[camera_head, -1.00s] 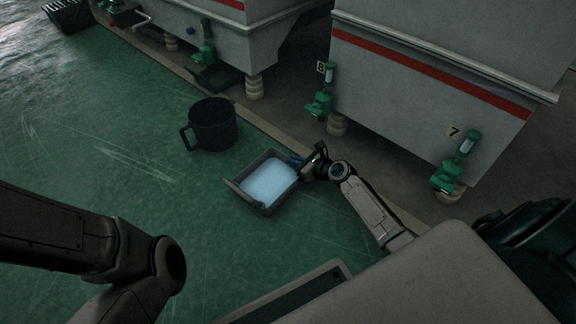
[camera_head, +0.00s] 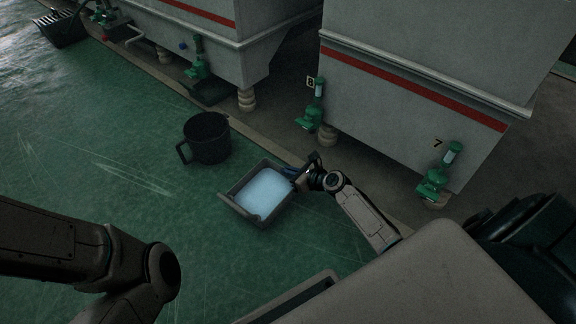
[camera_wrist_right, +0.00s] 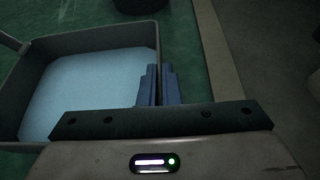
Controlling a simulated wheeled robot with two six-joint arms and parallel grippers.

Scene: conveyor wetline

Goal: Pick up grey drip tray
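The grey drip tray (camera_head: 285,207) is a shallow square pan holding pale bluish liquid, over the green floor in the middle of the head view. I cannot tell whether its base touches the floor. It also fills the left of the right wrist view (camera_wrist_right: 75,42). My right gripper (camera_head: 292,173) is at the tray's right side. In the wrist view its two blue fingers (camera_wrist_right: 159,85) are close together, one on each side of the tray's right wall, shut on it. My left arm shows at lower left in the head view; its gripper is out of the picture.
A dark mug-shaped bucket with a handle (camera_head: 207,138) stands on the floor behind the tray, to its left. Large grey tanks (camera_head: 415,80) with green valves (camera_head: 312,115) stand behind a pale floor strip. Open green floor lies left of the tray.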

